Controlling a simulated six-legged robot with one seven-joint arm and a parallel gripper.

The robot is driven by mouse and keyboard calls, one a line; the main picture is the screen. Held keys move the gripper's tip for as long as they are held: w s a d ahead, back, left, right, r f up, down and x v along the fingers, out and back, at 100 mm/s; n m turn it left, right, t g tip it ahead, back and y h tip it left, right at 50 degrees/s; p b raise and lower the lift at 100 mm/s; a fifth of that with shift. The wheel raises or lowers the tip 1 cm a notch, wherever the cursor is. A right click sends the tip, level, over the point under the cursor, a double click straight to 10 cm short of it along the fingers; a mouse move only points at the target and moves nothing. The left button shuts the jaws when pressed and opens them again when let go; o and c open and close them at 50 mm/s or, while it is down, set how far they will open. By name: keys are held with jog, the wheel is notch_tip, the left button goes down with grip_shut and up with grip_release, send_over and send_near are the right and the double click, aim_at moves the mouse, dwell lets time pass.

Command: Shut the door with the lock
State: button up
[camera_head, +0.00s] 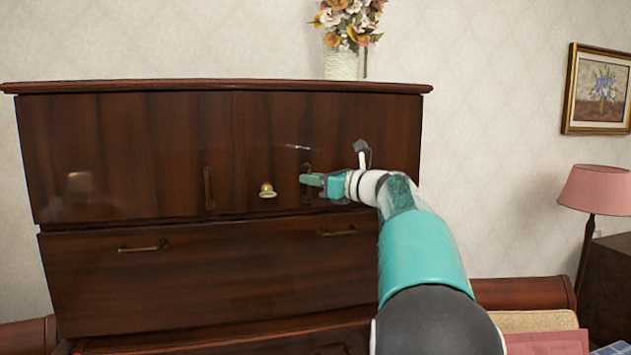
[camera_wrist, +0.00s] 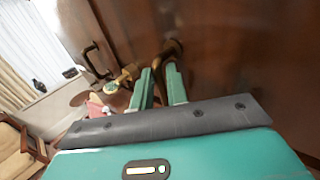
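A dark wooden cabinet (camera_head: 130,160) has upper doors with upright brass handles. The door with the lock (camera_head: 285,130) carries a round brass lock knob (camera_head: 267,190), which also shows left of my fingers in the wrist view (camera_wrist: 128,73). I cannot make out any wide gap at this door. My gripper (camera_head: 306,180) is at the right brass handle (camera_head: 306,170), to the right of the knob. In the wrist view my two teal fingers (camera_wrist: 159,70) stand slightly apart at this handle (camera_wrist: 173,47). Whether they press on it is unclear.
The left upright handle (camera_head: 208,188) is left of the knob. A wide lower panel (camera_head: 200,280) has two horizontal handles. A flower vase (camera_head: 341,65) stands on the cabinet top. A pink-shaded lamp (camera_head: 596,190) and a framed picture (camera_head: 597,90) are at the right.

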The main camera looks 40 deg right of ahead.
jog(key=shift+o, duration=1.2)
jog(key=shift+w+f, duration=0.15)
jog(key=shift+w, duration=0.15)
jog(key=v, duration=1.4)
jog(key=shift+s, duration=0.2)
